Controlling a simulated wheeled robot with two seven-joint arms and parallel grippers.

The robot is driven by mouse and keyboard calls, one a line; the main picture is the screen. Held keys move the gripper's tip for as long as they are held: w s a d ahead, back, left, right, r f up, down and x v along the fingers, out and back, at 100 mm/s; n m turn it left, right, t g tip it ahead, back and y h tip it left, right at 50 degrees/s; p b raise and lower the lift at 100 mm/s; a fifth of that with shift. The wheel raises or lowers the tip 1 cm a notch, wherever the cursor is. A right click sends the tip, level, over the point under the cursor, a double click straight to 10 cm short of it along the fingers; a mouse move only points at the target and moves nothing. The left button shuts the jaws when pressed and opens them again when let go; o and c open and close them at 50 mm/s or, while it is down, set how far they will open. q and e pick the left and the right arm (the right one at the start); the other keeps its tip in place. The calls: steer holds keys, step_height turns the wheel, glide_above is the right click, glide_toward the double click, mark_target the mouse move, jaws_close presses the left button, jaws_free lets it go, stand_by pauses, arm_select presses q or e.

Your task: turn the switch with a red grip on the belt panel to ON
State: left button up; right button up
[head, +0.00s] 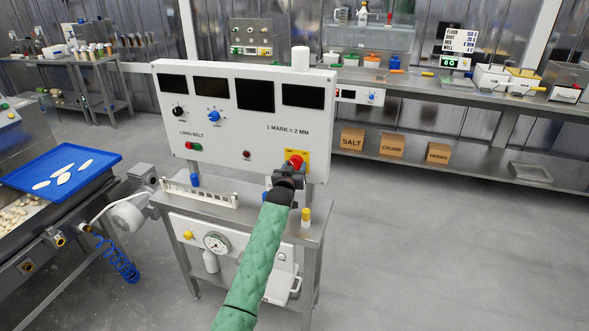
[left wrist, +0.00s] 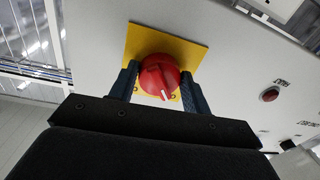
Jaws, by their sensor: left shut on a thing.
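The switch with a red grip (head: 296,160) sits on a yellow plate (head: 305,156) at the lower right of the white belt panel (head: 232,140). In the left wrist view the round red grip (left wrist: 158,76) has a white mark on its ridge, pointing down and slightly right in the picture. The yellow plate (left wrist: 187,50) shows behind it. My left gripper (head: 291,170) is at the switch, and its two dark fingers (left wrist: 160,86) stand either side of the red grip, shut on it. The ON and OFF lettering is not readable. My right gripper is not in view.
The panel also bears dark displays, a black knob (head: 178,112), a blue knob (head: 214,116) and a small red button (head: 247,154). Below stand a white rack (head: 200,193) and a yellow-capped bottle (head: 306,217). A blue tray (head: 100,163) is at left. The floor at right is clear.

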arm_select(q)
steer(key=m+b, duration=0.1)
steer(key=m, duration=0.4)
steer(key=m+h+b, duration=0.1)
steer(key=m, duration=0.5)
steer(key=m+b, duration=0.1)
steer(key=m, duration=0.5)
steer(key=shift+a, duration=0.3)
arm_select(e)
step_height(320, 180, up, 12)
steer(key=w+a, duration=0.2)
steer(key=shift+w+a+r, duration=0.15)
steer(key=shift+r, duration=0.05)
arm_select(q)
steer(key=shift+m, duration=0.3)
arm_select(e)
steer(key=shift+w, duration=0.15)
arm_select(q)
steer(key=o, duration=1)
steer(key=shift+c, duration=0.2)
